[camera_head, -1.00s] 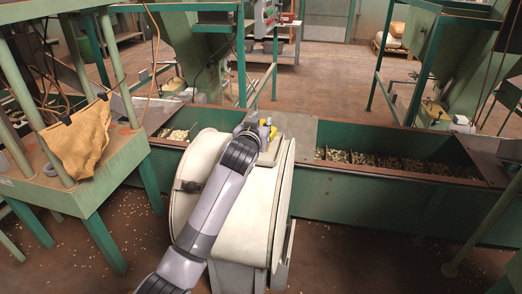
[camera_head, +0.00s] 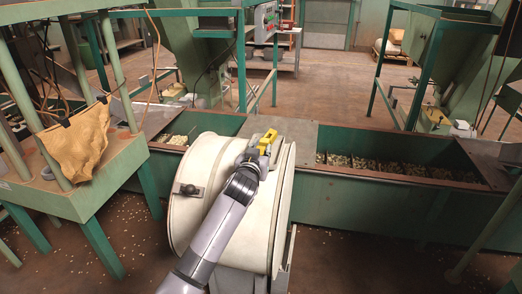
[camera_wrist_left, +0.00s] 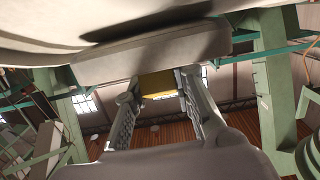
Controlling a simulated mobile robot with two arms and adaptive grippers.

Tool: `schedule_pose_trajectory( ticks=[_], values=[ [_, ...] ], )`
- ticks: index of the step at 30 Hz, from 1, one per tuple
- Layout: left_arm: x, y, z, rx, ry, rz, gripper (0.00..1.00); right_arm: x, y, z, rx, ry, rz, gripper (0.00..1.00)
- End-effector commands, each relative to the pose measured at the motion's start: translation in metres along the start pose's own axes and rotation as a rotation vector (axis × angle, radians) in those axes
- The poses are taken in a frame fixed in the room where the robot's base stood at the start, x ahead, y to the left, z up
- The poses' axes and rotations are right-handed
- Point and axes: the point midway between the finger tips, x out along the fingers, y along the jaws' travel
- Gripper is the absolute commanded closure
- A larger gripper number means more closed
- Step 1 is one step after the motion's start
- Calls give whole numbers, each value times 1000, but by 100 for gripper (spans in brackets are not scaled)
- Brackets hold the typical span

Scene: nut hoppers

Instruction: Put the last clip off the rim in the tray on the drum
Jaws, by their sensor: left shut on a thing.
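The cream drum (camera_head: 212,168) stands in the middle of the head view, in front of the green hopper trough. My left gripper (camera_head: 263,151) is over the drum's upper right side, largely hidden behind my own wrist. It is shut on a yellow clip (camera_head: 268,139). In the left wrist view the clip (camera_wrist_left: 158,84) shows between the fingertips of my left gripper (camera_wrist_left: 160,88), just below a pale block-like edge (camera_wrist_left: 150,55). I cannot tell whether this edge is the tray or the drum's rim, or whether the clip touches it. My right gripper is not in view.
The green trough (camera_head: 370,198) with nuts runs behind and right of the drum. A flat grey cover (camera_head: 292,131) lies beside the clip. Scattered nuts lie on the floor.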

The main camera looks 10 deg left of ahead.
Motion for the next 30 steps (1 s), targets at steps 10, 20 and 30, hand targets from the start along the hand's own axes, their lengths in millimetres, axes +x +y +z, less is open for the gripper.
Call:
schedule_pose_trajectory(
  ticks=[10, 20, 30],
  values=[
    [0, 0, 2, 0, -1, 0, 57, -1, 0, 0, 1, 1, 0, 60],
    [0, 0, 0, 0, -1, 0, 57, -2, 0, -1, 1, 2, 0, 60],
    [-45, 0, -2, -1, -2, 1, 57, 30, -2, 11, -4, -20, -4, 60]
  ],
)
